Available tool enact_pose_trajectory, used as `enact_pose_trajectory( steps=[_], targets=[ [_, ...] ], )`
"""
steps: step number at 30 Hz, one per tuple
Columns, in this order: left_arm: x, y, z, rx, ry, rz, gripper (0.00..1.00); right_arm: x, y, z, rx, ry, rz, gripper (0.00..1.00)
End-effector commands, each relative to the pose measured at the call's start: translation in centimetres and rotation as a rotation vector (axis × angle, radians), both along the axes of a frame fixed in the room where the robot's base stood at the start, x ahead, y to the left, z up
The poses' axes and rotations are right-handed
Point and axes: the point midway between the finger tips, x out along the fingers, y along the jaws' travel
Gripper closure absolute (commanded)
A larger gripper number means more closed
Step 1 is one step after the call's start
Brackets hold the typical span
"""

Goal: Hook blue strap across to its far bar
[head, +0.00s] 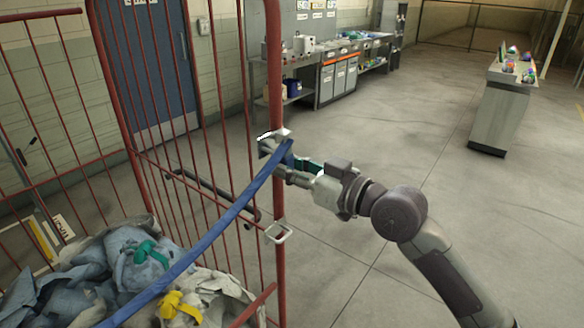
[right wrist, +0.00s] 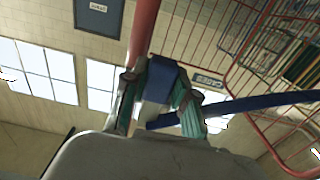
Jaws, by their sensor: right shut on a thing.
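The blue strap (head: 215,230) runs taut from the lower left of the head view, across the front of a red cage, up to the cage's right post (head: 276,80). My right gripper (head: 284,157) is shut on the strap's end, right beside that post. In the right wrist view, the strap end (right wrist: 161,80) sits between the teal fingers, and the strap trails off to the right. The red post (right wrist: 143,35) rises just beyond the fingers. A pale metal piece (head: 274,134) shows at the post by the fingertips; I cannot tell whether the strap is hooked on it. My left gripper is out of view.
A second pale bracket (head: 278,232) sits lower on the post. The cage holds grey-blue bags, with a teal strap (head: 147,251) and a yellow strap (head: 180,305) among them. A workbench (head: 340,70) and a grey cabinet (head: 497,105) stand behind.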

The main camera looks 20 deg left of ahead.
Motion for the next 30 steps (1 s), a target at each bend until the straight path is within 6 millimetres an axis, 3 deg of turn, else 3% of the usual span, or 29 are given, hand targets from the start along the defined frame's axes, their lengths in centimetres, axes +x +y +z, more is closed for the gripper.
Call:
enact_pose_trajectory(
  steps=[30],
  targets=[
    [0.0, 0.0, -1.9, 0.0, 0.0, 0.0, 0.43, 0.0, 0.0, -2.1, 0.0, 0.0, 0.0, 1.0]
  ],
)
